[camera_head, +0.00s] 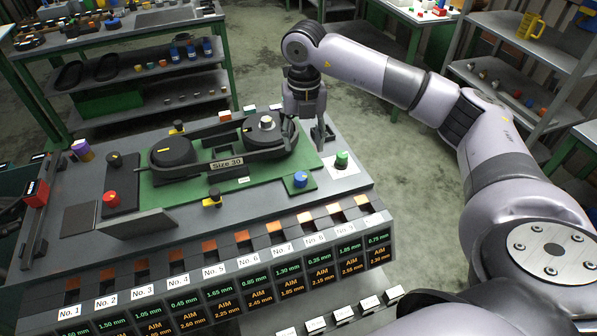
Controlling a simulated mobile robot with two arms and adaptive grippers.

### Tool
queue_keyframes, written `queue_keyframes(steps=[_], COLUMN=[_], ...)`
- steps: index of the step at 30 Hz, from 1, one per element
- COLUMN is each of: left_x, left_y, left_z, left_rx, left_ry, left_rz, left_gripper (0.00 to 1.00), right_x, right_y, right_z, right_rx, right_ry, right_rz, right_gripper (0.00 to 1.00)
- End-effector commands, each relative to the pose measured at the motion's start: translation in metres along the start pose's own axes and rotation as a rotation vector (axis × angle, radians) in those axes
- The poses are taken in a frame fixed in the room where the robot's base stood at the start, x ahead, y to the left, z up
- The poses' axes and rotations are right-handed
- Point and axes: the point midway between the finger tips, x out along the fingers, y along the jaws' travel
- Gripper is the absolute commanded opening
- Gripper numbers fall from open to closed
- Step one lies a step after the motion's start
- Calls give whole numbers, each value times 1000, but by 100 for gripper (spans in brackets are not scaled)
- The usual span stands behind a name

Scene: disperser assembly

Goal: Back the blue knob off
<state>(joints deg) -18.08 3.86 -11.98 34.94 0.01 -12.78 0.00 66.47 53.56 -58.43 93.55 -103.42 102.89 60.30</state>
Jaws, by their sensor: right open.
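The blue knob (300,180) stands on a small dark green plate at the right front of the green mat. My right gripper (307,132) hangs pointing down behind the knob, near the right end of the black "Size 30" disperser assembly (226,164). It is open, with nothing visible between its fingers, and it is apart from the blue knob. The top of the knob is in plain view. My left gripper is not in view.
A green knob (342,159) on a white plate stands right of the blue knob. Numbered slots and displays line the bench's front (222,268). Shelves stand behind and at right, with open floor between.

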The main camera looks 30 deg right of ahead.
Motion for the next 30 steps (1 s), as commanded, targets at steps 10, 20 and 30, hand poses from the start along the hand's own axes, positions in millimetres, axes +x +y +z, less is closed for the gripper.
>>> queue_keyframes(steps=[10,20,30], left_x=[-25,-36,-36], left_y=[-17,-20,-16], left_z=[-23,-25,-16], left_rx=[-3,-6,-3], left_ry=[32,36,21], left_rz=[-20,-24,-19], left_gripper=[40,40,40], right_x=[75,123,131], right_y=[0,1,1], right_z=[-2,-1,-1], right_rx=[-3,-3,-3], right_ry=[6,2,1], right_rz=[0,2,3], right_gripper=[48,48,48])
